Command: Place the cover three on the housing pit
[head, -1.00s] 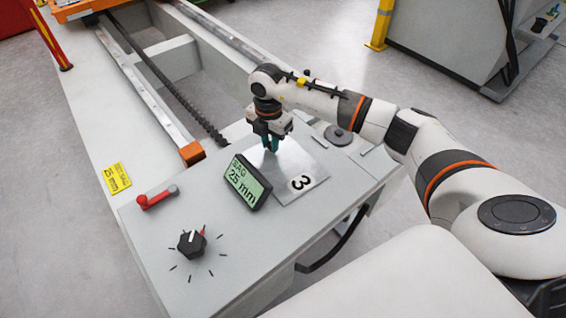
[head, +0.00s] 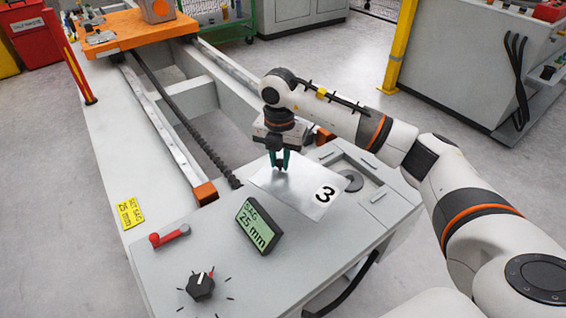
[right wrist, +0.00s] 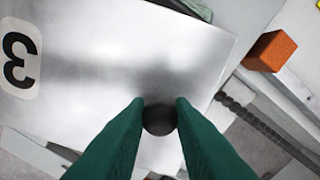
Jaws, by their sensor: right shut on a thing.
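The cover three (head: 300,196) is a shiny flat metal plate with a white label bearing a black 3. My right gripper (head: 280,163) is shut on its dark round knob (right wrist: 160,118) and holds the plate above the bench top. The right wrist view shows the plate (right wrist: 100,60) beneath the green fingers. The housing pit (head: 374,186) is a shallow rectangular recess at the right end of the bench, with a dark disc (head: 352,178) inside. The plate's right corner overlaps the recess in the picture and hides part of it. My left gripper is not in view.
A tilted SAG 25 mm display (head: 258,226) stands close in front of the plate. A red lever (head: 170,236) and a black dial (head: 200,286) sit at the bench's left front. Rails with orange end blocks (head: 204,193) run toward the back.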

